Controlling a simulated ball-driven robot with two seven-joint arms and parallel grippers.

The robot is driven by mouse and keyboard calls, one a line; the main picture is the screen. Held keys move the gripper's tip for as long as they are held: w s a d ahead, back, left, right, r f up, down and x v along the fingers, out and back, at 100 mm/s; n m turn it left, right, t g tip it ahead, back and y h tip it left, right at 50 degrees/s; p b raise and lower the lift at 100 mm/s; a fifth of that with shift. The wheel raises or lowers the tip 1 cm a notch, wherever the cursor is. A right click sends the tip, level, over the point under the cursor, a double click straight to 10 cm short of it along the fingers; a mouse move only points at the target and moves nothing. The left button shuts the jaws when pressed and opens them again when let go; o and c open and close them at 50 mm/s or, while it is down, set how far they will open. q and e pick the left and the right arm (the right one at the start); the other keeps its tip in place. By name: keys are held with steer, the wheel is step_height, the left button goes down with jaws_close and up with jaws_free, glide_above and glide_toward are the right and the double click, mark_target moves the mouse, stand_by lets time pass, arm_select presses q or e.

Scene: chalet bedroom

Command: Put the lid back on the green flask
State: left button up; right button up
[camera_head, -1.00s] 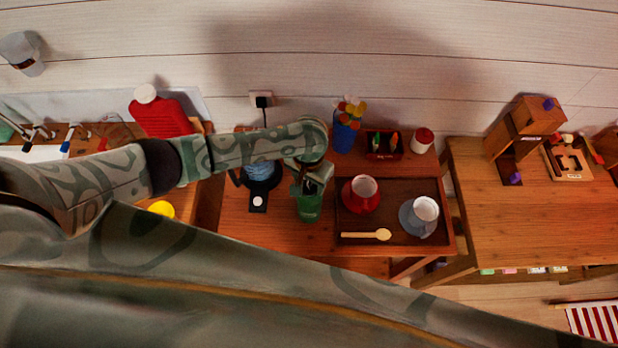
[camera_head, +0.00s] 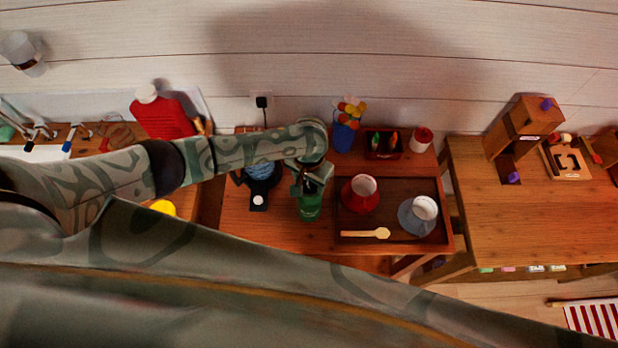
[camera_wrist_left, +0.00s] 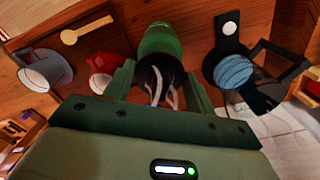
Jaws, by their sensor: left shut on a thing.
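The green flask (camera_head: 310,208) stands upright on the wooden table, left of the brown tray. It also shows at the top of the left wrist view (camera_wrist_left: 160,40). My left gripper (camera_head: 312,182) is right above the flask's top. In the left wrist view its two fingers (camera_wrist_left: 160,82) are shut on a dark round piece, which looks like the lid (camera_wrist_left: 158,72). The lid is in line with the flask's mouth and hides it. I cannot tell whether the lid is seated or just above the rim. My right gripper is not in view.
The brown tray (camera_head: 385,238) holds a red cup (camera_head: 360,194), a grey-blue cup and saucer (camera_head: 420,215) and a wooden spoon (camera_head: 366,234). A dark device with a blue top (camera_head: 262,172) stands left of the flask. A blue flower vase (camera_head: 344,133) stands behind.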

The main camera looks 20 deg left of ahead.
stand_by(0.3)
arm_select(q)
steer(key=o, duration=1.5)
steer(key=shift+r, duration=0.1)
step_height(320, 180, up, 5)
steer(key=p, duration=0.6)
steer(key=shift+f, duration=0.2)
steer(key=shift+r+p, duration=1.1)
steer(key=shift+r, duration=0.05)
jaws_close()
